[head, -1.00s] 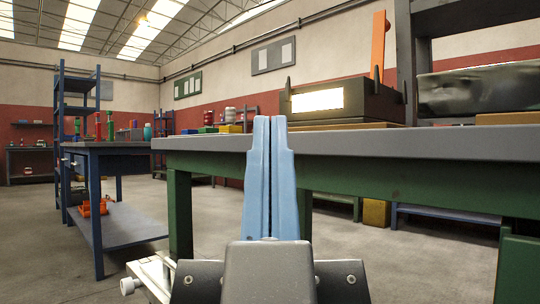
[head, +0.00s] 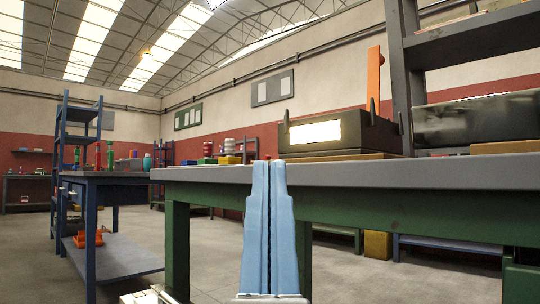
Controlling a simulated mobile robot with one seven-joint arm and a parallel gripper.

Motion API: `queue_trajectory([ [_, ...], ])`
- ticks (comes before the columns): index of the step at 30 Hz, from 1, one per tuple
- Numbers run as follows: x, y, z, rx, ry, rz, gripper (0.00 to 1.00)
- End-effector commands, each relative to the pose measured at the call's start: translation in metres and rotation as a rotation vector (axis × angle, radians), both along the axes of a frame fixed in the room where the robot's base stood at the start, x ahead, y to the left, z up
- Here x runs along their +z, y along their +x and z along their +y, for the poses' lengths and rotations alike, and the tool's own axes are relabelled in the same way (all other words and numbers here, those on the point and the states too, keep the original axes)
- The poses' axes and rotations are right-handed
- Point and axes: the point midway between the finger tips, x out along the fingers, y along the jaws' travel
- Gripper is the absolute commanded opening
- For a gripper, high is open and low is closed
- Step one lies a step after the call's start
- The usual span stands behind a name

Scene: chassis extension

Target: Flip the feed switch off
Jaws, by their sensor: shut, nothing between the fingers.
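A dark box-shaped device (head: 340,132) with a bright lit panel (head: 316,132) stands on the green-legged workbench (head: 400,176). An upright orange bar (head: 374,82), perhaps a lever, rises at the back of the device. I cannot make out which part is the feed switch. My gripper (head: 268,163) has pale blue fingers, pressed together and empty. It points up in front of the bench's near edge, left of the device. Its tips show near the height of the bench top, apart from the device.
A dark glossy block (head: 476,120) and a grey shelf frame (head: 404,70) stand at the bench's right. A blue bench (head: 110,178) with an orange item (head: 90,238) on its lower shelf is at the left. Open floor (head: 215,250) lies between the benches.

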Motion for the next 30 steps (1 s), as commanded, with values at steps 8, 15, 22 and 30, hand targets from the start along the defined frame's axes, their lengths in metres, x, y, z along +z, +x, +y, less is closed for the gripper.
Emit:
queue_trajectory([
  [8, 0.056, 0.0, 0.0, 0.001, 0.001, 0.0, 0.0],
  [15, 0.137, 0.0, 0.0, 0.004, 0.003, 0.0, 0.0],
  [22, 0.215, 0.0, 0.0, 0.007, 0.005, 0.001, 0.0],
  [30, 0.3, 0.0, 0.0, 0.01, 0.008, 0.001, 0.0],
])
